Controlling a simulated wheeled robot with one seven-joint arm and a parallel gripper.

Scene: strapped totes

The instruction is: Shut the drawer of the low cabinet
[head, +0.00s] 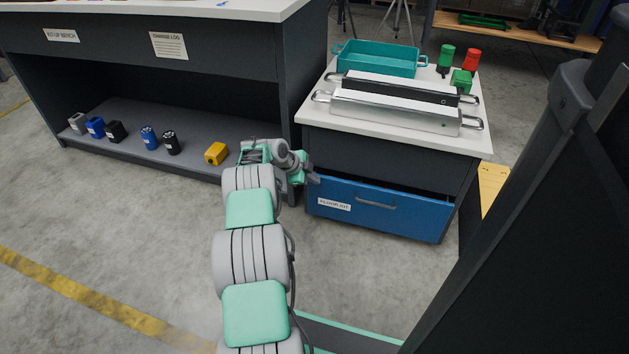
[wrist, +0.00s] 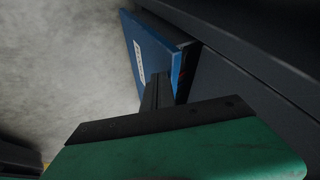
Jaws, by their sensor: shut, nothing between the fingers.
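The low cabinet (head: 395,160) stands right of the bench, with a white top. Its blue drawer (head: 345,207) has a label at the left and a grey bar handle (head: 376,202). The drawer front stands out from the cabinet, with a dark gap above it, so it is partly open. My gripper (head: 316,180) is shut and empty at the drawer's upper left corner. In the wrist view the shut fingers (wrist: 157,92) reach to the blue drawer front (wrist: 150,55) near its label. I cannot tell whether they touch it.
The bench (head: 290,85) stands close on the left, with small bottles and a yellow block (head: 216,153) on its lower shelf. A teal tray (head: 378,59), two long handled cases and red and green items sit on the cabinet. A dark post (head: 530,200) is at right. The floor before the drawer is clear.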

